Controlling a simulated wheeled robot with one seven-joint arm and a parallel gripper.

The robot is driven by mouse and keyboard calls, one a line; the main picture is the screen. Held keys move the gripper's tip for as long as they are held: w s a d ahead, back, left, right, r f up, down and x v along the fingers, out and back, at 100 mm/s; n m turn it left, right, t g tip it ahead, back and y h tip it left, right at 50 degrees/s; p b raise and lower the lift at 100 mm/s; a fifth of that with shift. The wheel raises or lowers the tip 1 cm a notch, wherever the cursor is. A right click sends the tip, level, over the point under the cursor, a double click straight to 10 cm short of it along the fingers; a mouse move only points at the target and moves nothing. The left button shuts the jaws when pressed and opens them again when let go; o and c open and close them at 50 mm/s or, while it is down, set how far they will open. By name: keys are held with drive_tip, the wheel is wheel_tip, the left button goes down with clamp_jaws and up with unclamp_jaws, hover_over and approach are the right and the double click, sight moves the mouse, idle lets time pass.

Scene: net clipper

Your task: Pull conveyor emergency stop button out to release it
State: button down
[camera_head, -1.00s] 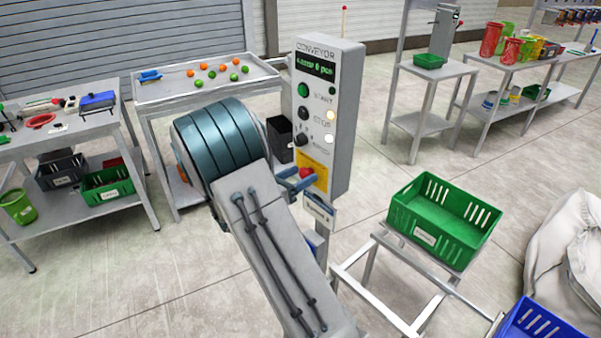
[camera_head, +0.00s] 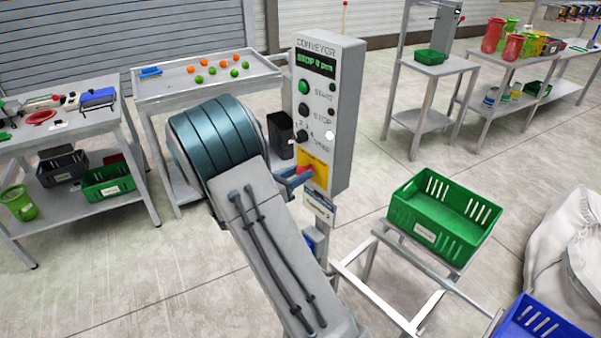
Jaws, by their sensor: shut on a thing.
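The conveyor control box (camera_head: 345,120) stands upright in the middle of the head view. Its display (camera_head: 316,62) reads what looks like "STOP 0 pcm". The red emergency stop button (camera_head: 306,170) sits on a yellow plate (camera_head: 318,181) low on the box's front. My gripper (camera_head: 299,174) comes in from the left and is shut on the red button; its blue fingers hide part of the button. My arm hides what lies behind it. A green start button, a dark stop button and a speed knob (camera_head: 302,137) are above the plate.
A green crate (camera_head: 425,235) on a metal frame stands right of the box, with a blue crate (camera_head: 537,322) at lower right. A tray table (camera_head: 150,97) and a tool table (camera_head: 100,120) stand at the left. A black bin (camera_head: 281,138) is close behind the gripper.

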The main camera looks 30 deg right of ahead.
drive_tip(key=c, duration=0.9)
unclamp_jaws()
drive_tip(key=shift+a, duration=0.2)
drive_tip(key=b+v, duration=0.3)
drive_tip(key=v, duration=1.1)
drive_tip(key=shift+d, duration=0.1)
drive_tip(key=s+d+m+g+y, duration=0.3)
drive_tip(key=s+m+y, duration=0.1)
drive_tip(key=s+m, duration=0.15)
drive_tip(key=s+d+m+g+y, duration=0.3)
drive_tip(key=s+m, duration=0.2)
drive_tip(key=s, duration=0.2)
drive_tip(key=s+a+r+m+t+y, duration=0.3)
drive_tip(key=s+a+m+y, duration=0.3)
drive_tip(key=s+m+y, duration=0.3)
drive_tip(key=m+t+y, duration=0.1)
drive_tip(key=m, duration=0.3)
drive_tip(key=shift+s+a+r+t, duration=0.25)
drive_tip(key=shift+s+a+t, duration=0.05)
drive_tip(key=shift+a, duration=0.05)
